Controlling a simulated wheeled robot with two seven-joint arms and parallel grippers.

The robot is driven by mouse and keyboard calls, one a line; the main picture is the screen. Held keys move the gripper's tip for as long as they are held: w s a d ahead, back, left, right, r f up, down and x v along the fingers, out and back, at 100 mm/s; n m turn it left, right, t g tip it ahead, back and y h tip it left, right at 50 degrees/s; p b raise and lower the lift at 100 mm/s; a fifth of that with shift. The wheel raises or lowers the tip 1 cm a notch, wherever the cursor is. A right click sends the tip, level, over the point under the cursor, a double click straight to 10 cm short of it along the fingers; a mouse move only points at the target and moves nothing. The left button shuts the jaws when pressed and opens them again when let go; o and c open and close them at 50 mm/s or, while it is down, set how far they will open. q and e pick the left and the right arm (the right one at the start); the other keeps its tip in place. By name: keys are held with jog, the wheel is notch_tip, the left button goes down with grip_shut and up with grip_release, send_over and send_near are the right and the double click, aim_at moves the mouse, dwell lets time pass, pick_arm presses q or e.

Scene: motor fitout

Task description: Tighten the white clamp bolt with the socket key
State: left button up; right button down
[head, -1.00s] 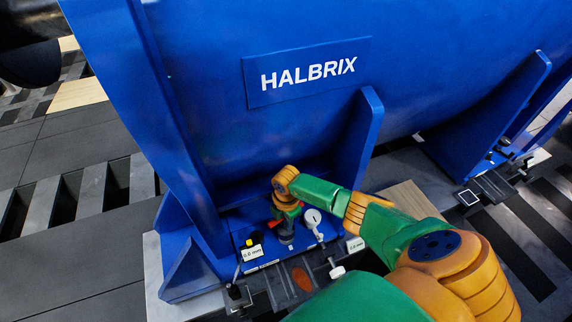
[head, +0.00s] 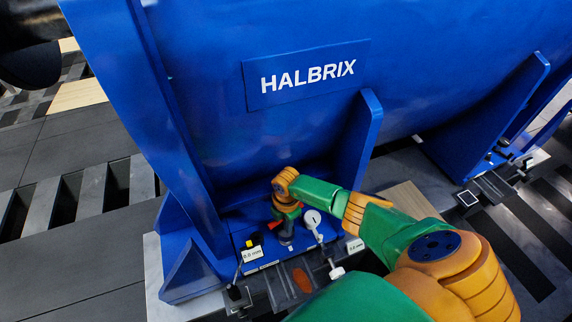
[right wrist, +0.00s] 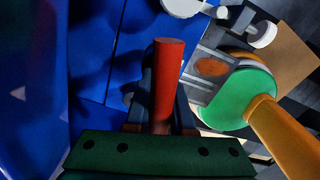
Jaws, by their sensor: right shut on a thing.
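My right gripper (head: 284,211) points down at the foot of the blue motor (head: 225,110), between its support ribs. It is shut on the red handle of the socket key, which the right wrist view shows as a red cylinder (right wrist: 167,80) between the fingers. In the head view a dark shaft (head: 286,237) shows below the gripper, over the blue foot plate. I cannot make out a white clamp bolt; the lower end of the key and whatever lies beneath it are hidden. My left gripper is not in view.
A white dial gauge (head: 312,219) stands close to the right of the gripper. A white knob (head: 337,272) lies nearer the front. My right arm covers the front right.

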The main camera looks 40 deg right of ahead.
jog(key=shift+f+b, duration=1.3)
jog(key=shift+f, duration=0.1)
dwell(0.4)
